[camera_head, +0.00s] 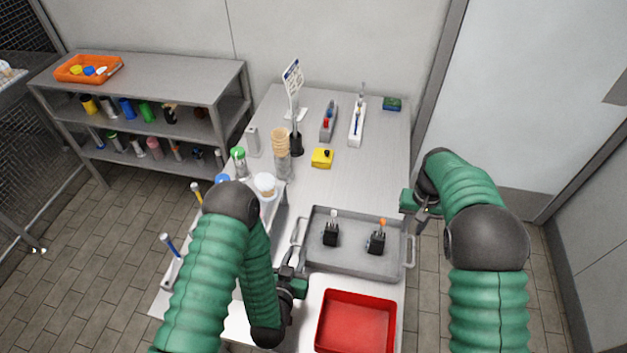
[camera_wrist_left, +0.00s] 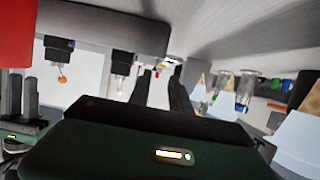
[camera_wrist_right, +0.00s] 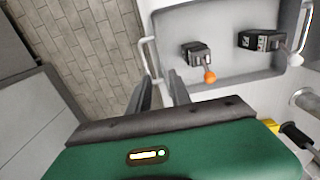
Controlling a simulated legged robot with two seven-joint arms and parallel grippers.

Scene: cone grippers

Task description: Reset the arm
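My left gripper (camera_head: 290,266) is beside the left edge of the grey tray (camera_head: 352,265), near its handle. Its two fingers stand apart in the left wrist view (camera_wrist_left: 161,88), with nothing held between them. My right gripper (camera_head: 424,208) is in the air by the tray's far right corner. Its fingers are apart and empty in the right wrist view (camera_wrist_right: 162,90). Two black blocks stand in the tray, one with a pale tip (camera_head: 331,237) and one with an orange tip (camera_head: 377,243). The orange-tipped block also shows in the right wrist view (camera_wrist_right: 197,54).
A red bin (camera_head: 356,323) is in front of the tray. Behind the tray are stacked cones (camera_head: 281,140), a yellow box (camera_head: 322,158) and a sign on a stand (camera_head: 293,82). A shelf (camera_head: 160,75) with an orange basket (camera_head: 88,69) stands at the left.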

